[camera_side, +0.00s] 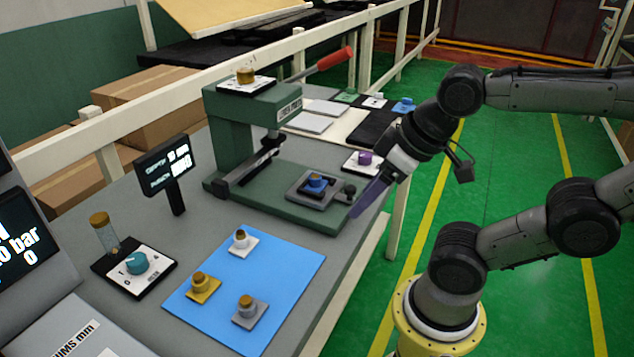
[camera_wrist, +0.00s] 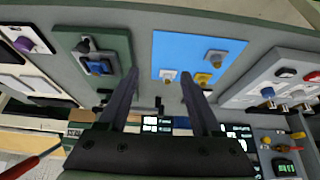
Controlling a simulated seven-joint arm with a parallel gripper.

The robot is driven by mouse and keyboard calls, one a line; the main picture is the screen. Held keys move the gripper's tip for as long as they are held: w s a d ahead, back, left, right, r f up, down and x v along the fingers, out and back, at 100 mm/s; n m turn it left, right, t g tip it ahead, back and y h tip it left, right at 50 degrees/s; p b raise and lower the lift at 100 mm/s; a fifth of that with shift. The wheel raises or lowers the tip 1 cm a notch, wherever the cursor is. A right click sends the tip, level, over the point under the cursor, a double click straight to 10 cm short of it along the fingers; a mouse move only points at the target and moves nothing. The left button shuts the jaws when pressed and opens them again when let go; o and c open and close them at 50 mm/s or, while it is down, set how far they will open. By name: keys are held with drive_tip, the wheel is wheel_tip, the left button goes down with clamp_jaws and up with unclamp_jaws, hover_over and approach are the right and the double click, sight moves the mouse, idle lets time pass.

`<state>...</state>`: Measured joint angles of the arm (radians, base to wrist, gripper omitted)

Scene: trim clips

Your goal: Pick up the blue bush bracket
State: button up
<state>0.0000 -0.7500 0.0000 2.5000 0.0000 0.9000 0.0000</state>
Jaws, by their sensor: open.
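The blue bracket (camera_side: 316,184) sits on a grey fixture plate on the green press base, below the press column; it also shows in the wrist view (camera_wrist: 98,66) at upper left. A small dark part shows on its top, too small to make out. My gripper (camera_side: 366,200) is beside the press base, to the right of the blue bracket and apart from it. In the wrist view my gripper (camera_wrist: 160,78) has its two fingers spread with nothing between them. The blue bracket lies left of the left finger there.
A blue mat (camera_side: 290,262) holds a yellow bracket (camera_side: 201,287), a grey bracket (camera_side: 249,311) and a white bracket (camera_side: 241,244). The green press (camera_side: 240,135) has a red-handled lever (camera_side: 330,59). A purple knob (camera_side: 365,158) stands behind my gripper. A small display (camera_side: 165,167) stands left.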

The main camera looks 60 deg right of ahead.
drive_tip(key=shift+o, duration=0.7)
